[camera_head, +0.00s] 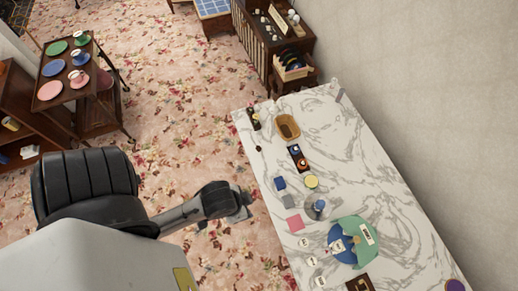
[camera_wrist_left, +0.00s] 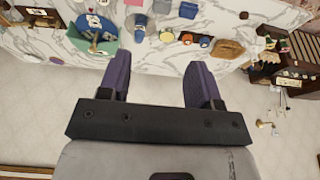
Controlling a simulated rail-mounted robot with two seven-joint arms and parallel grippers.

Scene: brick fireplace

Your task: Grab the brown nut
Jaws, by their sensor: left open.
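A small dark brown round thing, likely the brown nut (camera_head: 258,148), lies on the white marble table near its left edge. In the left wrist view a small dark spot near the top right (camera_wrist_left: 244,15) appears to be the same thing. My left gripper (camera_head: 240,208) is beside the table's left edge, nearer to me than the nut and apart from it. In the left wrist view its two fingers (camera_wrist_left: 160,80) are spread, with nothing between them. My right gripper is not in view.
The marble table (camera_head: 375,180) holds a tan basket (camera_head: 287,127), a black tray with coloured pieces (camera_head: 298,157), a yellow round item (camera_head: 311,181), a blue block (camera_head: 280,183), a pink square (camera_head: 295,222) and a green-and-blue object (camera_head: 355,240). A dish cart (camera_head: 75,75) stands left. Carpet between is clear.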

